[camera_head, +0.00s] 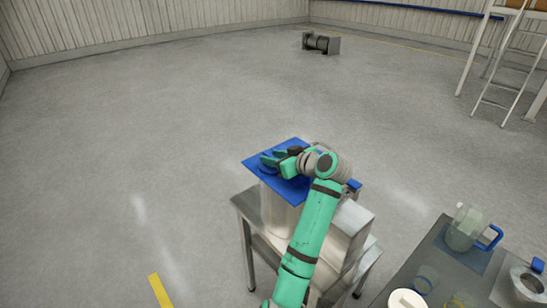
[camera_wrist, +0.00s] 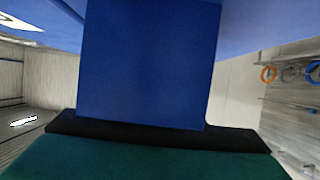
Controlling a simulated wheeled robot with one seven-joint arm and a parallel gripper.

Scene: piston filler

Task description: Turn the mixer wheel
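The machine stands on a metal table, with a flat blue top panel (camera_head: 293,146) above a pale cylinder body. My gripper (camera_head: 272,160) is low over the left part of this panel, with its teal fingers pointing left. A rounded blue shape at the fingers may be the mixer wheel, but the gripper and arm hide much of it. In the wrist view a broad blue upright piece (camera_wrist: 150,65) fills the middle, right up against the dark edge of my gripper. I cannot tell whether it is held or only close in front, nor whether the fingers are closed.
The metal table (camera_head: 240,203) carries the machine and a grey box beside it. At lower right, a dark table (camera_head: 437,248) holds a clear jug (camera_head: 465,228) with a blue handle and other containers. A white ladder (camera_head: 497,88) stands at upper right. The floor at left is clear.

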